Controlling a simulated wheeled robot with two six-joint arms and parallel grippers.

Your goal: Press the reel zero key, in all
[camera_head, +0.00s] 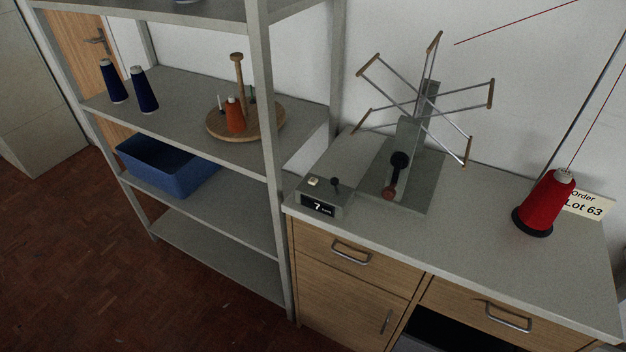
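The reel (418,110) stands on the grey counter, with several spokes tipped by wooden bars and a dark crank with a reddish knob (389,194) low on its front. At its left front is a small grey counter box (322,198). Its dark display (318,207) shows a 7 with small lettering beside it. A pale key (314,182) sits on top of the box at the left, and a small black knob or lever (335,183) stands to its right. Neither of my grippers shows in this view.
A grey shelf rack (268,150) stands left of the counter (460,240), its post close to the box. It holds dark blue cones (145,90), a wooden turntable (270,124) with an orange cone, and a blue bin (168,168). A red cone (546,203) stands at the counter's right.

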